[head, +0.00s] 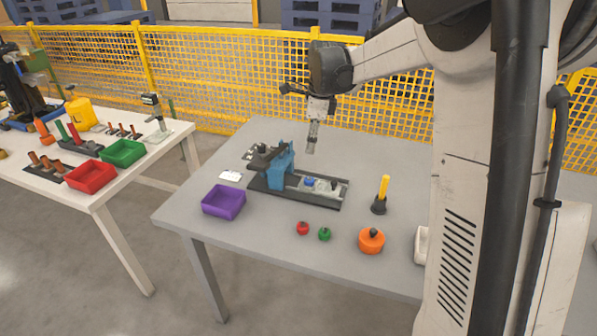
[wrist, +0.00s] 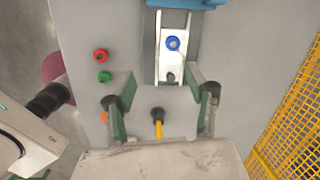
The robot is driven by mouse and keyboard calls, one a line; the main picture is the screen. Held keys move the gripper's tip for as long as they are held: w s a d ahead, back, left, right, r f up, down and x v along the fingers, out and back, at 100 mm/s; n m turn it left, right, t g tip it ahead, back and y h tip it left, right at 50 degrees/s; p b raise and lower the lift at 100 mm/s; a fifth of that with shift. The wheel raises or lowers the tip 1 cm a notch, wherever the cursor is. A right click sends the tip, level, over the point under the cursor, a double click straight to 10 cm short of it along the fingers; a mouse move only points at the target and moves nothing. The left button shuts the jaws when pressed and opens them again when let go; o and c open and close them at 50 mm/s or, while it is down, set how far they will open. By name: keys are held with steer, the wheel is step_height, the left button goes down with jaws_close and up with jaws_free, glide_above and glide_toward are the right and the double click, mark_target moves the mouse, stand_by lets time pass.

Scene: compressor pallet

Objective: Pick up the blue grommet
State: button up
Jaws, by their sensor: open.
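The blue grommet (head: 309,181) sits in the long dark fixture (head: 266,187) on the grey table, beside a pale block. In the wrist view the blue grommet (wrist: 173,43) shows as a blue ring on a white plate (wrist: 174,60), beyond my fingertips. My gripper (head: 311,148) hangs above the table, over the back side of the fixture and clear of it. In the wrist view my gripper (wrist: 162,82) has its two green-edged fingers spread wide with nothing between them.
A red grommet (head: 302,228), a green grommet (head: 324,233) and an orange round part (head: 371,240) stand at the table's front. A purple bin (head: 223,202) is at the left. A yellow upright peg (head: 383,190) stands right of the fixture. A yellow fence (head: 200,85) runs behind.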

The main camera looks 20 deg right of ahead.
steer(key=w+d+f+m, duration=0.2)
steer(key=w+f, duration=0.1)
glide_above(309, 177)
steer(key=shift+g, duration=0.3)
steer(key=f, duration=0.8)
steer(key=shift+s+a+f, duration=0.25)
steer(key=shift+s+f, duration=0.05)
steer(key=shift+s, duration=0.1)
steer(key=shift+w+d+f+b, duration=0.15)
steer(key=shift+f, duration=1.15)
steer(key=shift+w+d+f+b, duration=0.1)
steer(key=shift+f+b, duration=0.05)
steer(key=shift+f, duration=1.15)
steer(key=shift+c, duration=0.2)
steer(key=c, duration=1.1)
